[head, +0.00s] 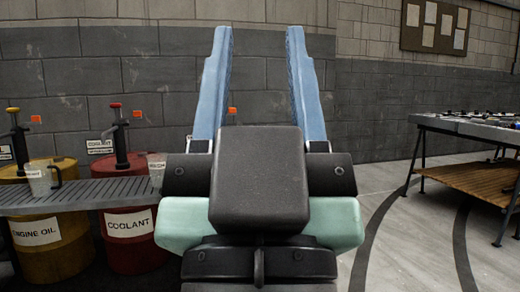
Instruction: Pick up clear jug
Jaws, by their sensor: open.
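A clear, greyish jug (40,181) with a dark handle and a small label stands upright on a grey slatted shelf (85,195) at the left. A second pale, clear-looking vessel (156,170) with a label stands at the shelf's right end, partly hidden by my gripper. I cannot tell whether it is also a jug. My gripper (259,45) fills the middle of the view, its two blue fingers raised and wide apart. It is open with nothing between the fingers. In the picture it lies to the right of both vessels.
Behind the shelf stand a yellow engine oil drum (38,232) and a red coolant drum (127,243), both with hand pumps. A workbench (480,135) with a wooden lower shelf stands at the right. A block wall closes the back. Floor shows clear between gripper and workbench.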

